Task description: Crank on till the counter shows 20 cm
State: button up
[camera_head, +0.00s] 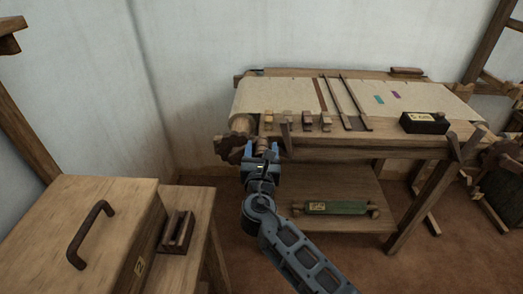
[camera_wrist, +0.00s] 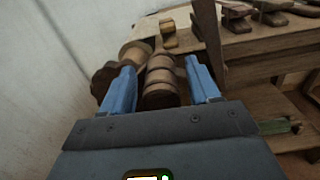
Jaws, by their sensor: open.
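My gripper (camera_head: 261,151) is at the front left corner of the loom table. In the wrist view its blue fingers (camera_wrist: 159,66) are apart, one on each side of a ribbed wooden crank handle (camera_wrist: 160,84). I cannot tell whether either finger touches it. A wooden roller (camera_head: 240,125) with a dark toothed wheel (camera_head: 231,149) sits at this corner, left of my gripper. A black box with a pale yellow label (camera_head: 425,123), perhaps the counter, stands on the right of the table. Its writing is too small to read.
Pale cloth (camera_head: 290,94) lies over the table, with several small wooden blocks along its front edge and two long bars across it. A green roll (camera_head: 333,208) lies on the lower shelf. A wooden chest (camera_head: 110,215) stands at the left.

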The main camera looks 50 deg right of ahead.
jog(key=shift+c, duration=0.2)
grip_shut()
dwell(0.3)
